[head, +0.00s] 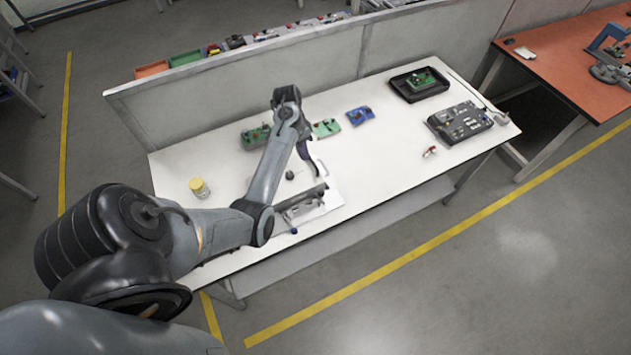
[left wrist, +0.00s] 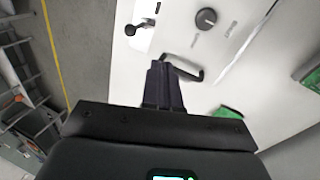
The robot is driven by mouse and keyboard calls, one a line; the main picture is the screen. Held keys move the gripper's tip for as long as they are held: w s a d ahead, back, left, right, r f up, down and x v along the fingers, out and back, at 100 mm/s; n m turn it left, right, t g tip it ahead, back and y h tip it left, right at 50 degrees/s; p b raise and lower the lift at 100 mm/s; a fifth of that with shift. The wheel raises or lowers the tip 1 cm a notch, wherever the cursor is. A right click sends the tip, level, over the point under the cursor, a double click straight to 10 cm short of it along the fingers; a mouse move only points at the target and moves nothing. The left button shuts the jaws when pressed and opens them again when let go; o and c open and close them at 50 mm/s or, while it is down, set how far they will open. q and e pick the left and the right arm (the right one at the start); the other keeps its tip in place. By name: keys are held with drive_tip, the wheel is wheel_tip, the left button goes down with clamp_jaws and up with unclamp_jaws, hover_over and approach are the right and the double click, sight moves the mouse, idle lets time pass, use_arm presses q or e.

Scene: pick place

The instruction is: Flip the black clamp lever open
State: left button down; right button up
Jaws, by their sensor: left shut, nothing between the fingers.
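My left gripper (head: 305,156) points down over the white table, with its dark fingers together and empty. In the left wrist view the fingertips (left wrist: 158,66) are beside the near end of a black bent lever (left wrist: 187,72) on a pale panel. I cannot tell whether they touch it. That lever shows as a thin dark curve in the head view (head: 319,168). A round black knob (left wrist: 207,18) is on the same panel. A metal clamp fixture (head: 301,207) lies near the table's front edge. A black ball-ended handle (left wrist: 131,30) shows beside metal parts at the top.
The white table (head: 372,155) has free room right of the gripper. A yellow-lidded jar (head: 199,187) stands at the left. Green boards (head: 256,136), a blue board (head: 360,115), a black tray (head: 402,91) and a dark box (head: 437,123) are farther back. A partition (head: 230,92) bounds the rear.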

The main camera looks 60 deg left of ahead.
sight(320, 195)
use_arm(q)
drive_tip(key=shift+f, duration=0.1)
drive_tip(key=x, duration=1)
drive_tip(key=d, duration=0.4)
drive_tip(key=shift+w+f+p, duration=0.25)
drive_tip(key=shift+f+p, duration=0.05)
drive_tip(key=shift+p, duration=0.1)
